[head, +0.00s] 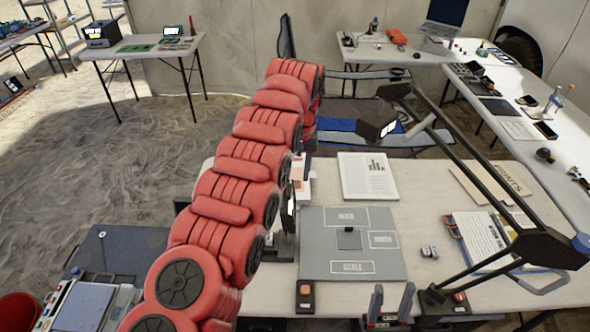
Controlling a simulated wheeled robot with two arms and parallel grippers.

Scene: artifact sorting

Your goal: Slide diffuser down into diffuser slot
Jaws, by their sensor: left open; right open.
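I cannot pick out the diffuser or its slot with certainty. A black lamp arm (470,155) reaches over the table from the right, with a lit lamp head (378,125) at its far end. A small dark square piece (348,239) lies on the grey mat (313,225). My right gripper (391,298) is at the table's front edge, fingers apart with nothing seen between them, left of the lamp base (445,299). My red segmented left arm rises across the middle and bends over at the top; its gripper is hidden behind it.
On the table are a white printed sheet (368,177), a small grey part (429,252), a box with an orange button (305,296) and a clipboard (487,242). A dark upright device (286,225) stands partly behind my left arm. Side tables stand behind and right.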

